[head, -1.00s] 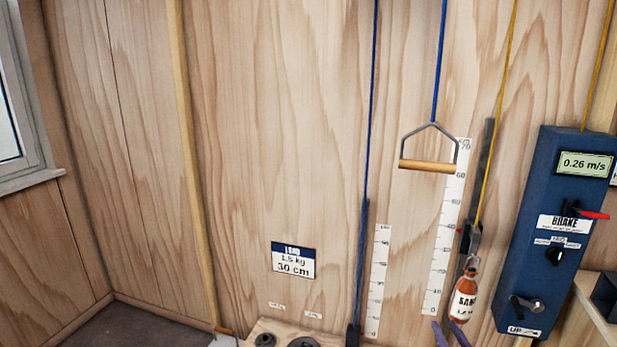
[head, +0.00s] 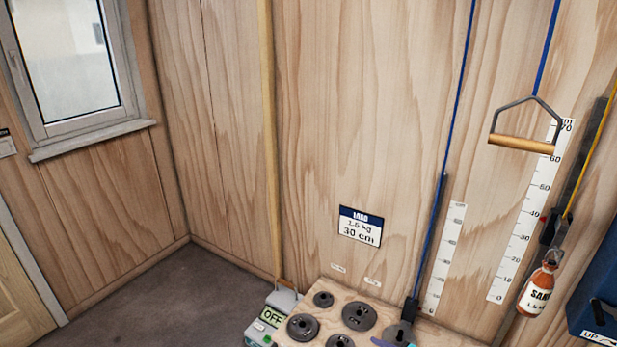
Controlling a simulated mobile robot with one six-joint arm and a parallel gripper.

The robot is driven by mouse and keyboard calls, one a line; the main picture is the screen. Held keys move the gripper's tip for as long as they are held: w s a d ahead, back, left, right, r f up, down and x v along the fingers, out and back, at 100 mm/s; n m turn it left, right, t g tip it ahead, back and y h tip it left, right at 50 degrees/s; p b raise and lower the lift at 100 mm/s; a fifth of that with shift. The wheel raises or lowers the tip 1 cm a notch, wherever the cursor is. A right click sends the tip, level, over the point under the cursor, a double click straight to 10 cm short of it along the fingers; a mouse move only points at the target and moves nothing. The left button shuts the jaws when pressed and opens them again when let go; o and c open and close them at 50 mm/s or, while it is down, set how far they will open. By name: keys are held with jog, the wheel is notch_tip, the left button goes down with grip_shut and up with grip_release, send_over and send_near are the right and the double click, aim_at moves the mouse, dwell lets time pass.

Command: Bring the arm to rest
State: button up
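Only the tips of my gripper (head: 395,343) show, as small bluish-purple slivers at the bottom edge of the head view. They look apart, with nothing seen held between them. They appear in front of the wooden board with the dark round weights (head: 358,315), near the foot of the blue rope. The rest of my arm is out of the picture.
A wooden-bar handle (head: 521,144) hangs on a blue rope at the right. A brown SAND bottle (head: 538,290) hangs below a yellow rope, left of the blue box (head: 600,300). A grey-green device reading OFF (head: 272,318) stands left of the weights. The floor (head: 170,295) at left is clear.

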jog(key=s+a+f+n+g, duration=0.5)
jog(key=s+a+f+n, duration=0.2)
jog(key=s+a, duration=0.15)
jog(key=s+a+f+n+g, duration=0.5)
jog(key=s+a+f+n, duration=0.15)
jog(key=s, duration=0.35)
jog(key=s+d+f+n+g+h, duration=0.3)
jog(key=s+d+n+g+h, duration=0.3)
jog(key=s+d+n, duration=0.5)
jog(key=s+n+h, duration=0.1)
jog(key=s, duration=0.1)
jog(key=shift+s+d+f, duration=0.15)
jog(key=shift+s+d, duration=0.15)
jog(key=shift+s, duration=0.05)
jog(key=shift+n, duration=0.25)
